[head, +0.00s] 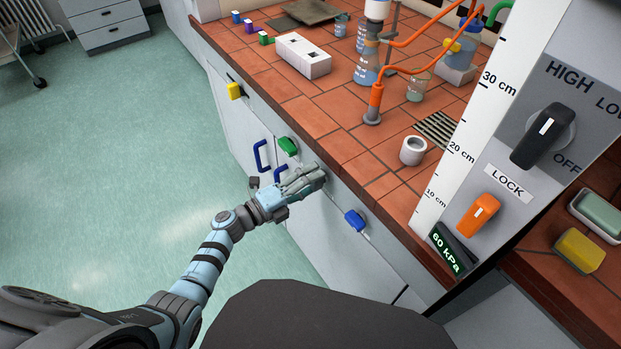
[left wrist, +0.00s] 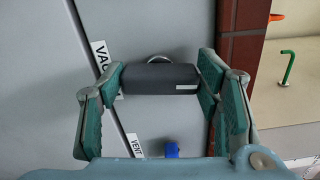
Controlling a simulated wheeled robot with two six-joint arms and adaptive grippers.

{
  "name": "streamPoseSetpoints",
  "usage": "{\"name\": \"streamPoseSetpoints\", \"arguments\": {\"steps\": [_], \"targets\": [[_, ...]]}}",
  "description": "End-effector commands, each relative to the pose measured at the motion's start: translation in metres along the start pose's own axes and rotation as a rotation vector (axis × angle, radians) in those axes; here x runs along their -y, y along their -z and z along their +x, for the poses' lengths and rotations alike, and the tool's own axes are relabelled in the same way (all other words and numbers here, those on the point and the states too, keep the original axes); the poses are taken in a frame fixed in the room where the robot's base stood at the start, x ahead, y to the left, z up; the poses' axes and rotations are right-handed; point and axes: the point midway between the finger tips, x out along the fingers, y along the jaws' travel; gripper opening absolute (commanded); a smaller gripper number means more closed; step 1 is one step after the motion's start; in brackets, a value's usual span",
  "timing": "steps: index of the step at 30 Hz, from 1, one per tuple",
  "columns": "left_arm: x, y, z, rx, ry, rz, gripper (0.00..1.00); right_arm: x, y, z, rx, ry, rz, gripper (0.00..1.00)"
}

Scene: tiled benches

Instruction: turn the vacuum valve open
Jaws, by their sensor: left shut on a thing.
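The vacuum valve's dark grey handle (left wrist: 160,78) shows in the left wrist view, on the grey bench front beside a label (left wrist: 101,57) that reads "VAC", partly covered. The handle lies crosswise, with a small white mark near its right end. My left gripper (left wrist: 161,82) is shut on it, one finger at each end. In the head view my left gripper (head: 312,180) is against the bench front, between the green and blue knobs, and hides the handle. My right gripper is not in view.
A blue knob (head: 355,219) is on the bench front to the right, a green knob (head: 288,146) and a yellow knob (head: 234,91) to the left. Blue drawer handles (head: 261,156) stick out below. The tiled bench top (head: 345,140) holds glassware.

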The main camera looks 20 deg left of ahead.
Motion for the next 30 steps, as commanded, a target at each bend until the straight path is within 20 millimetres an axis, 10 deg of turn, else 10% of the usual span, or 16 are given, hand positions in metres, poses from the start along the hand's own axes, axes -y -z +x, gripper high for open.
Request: {"name": "streamPoseSetpoints", "arguments": {"steps": [18, 19, 22, 30], "targets": [[0.0002, -0.0003, 0.0002, 0.001, 0.001, -0.044, 0.3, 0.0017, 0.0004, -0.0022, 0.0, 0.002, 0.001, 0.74], [0.0002, -0.0003, 0.0002, 0.001, 0.001, -0.044, 0.63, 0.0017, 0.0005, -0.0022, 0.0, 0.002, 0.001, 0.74], [0.0001, -0.0002, 0.0002, 0.001, 0.001, -0.043, 0.78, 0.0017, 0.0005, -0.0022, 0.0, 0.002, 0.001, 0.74], [-0.0002, -0.0001, 0.0, 0.0, 0.001, -0.043, 0.78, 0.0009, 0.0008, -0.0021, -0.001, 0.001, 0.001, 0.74]]}}
